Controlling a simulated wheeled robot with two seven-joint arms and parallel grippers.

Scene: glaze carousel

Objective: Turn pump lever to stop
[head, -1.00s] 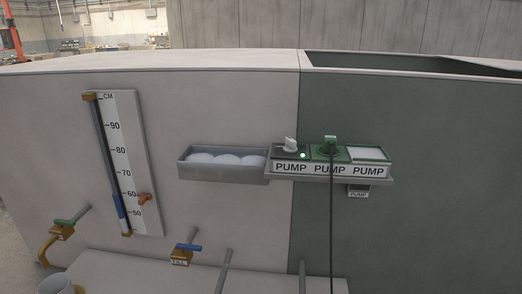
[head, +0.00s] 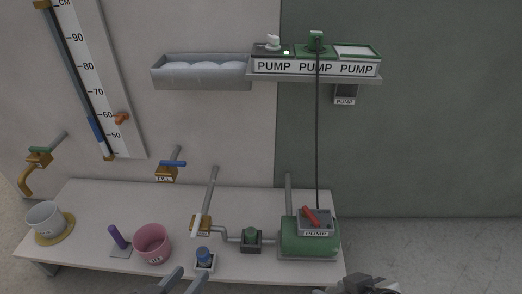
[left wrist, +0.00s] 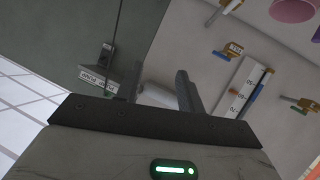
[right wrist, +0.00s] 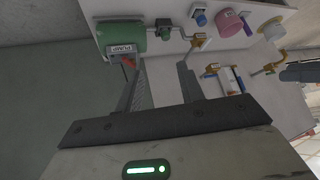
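The red pump lever (head: 311,216) lies tilted on a grey box labelled PUMP (head: 316,230). The box sits on the green pump (head: 295,238) at the bench's right end. The lever also shows in the right wrist view (right wrist: 128,62), just beyond my right gripper's left finger in the picture. My right gripper (right wrist: 162,70) is open and empty, apart from the lever; only part of it shows at the head view's lower edge. My left gripper (head: 184,277) is open and empty in front of the bench, left of the pump. It also shows in the left wrist view (left wrist: 208,82).
A black cable runs from the wall panel's green plug (head: 316,42) down to the pump box. A blue-topped piece (head: 204,257), a pink cup (head: 151,243), a purple stick (head: 117,237) and a grey cup (head: 45,218) stand on the bench. Taps and pipes project behind.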

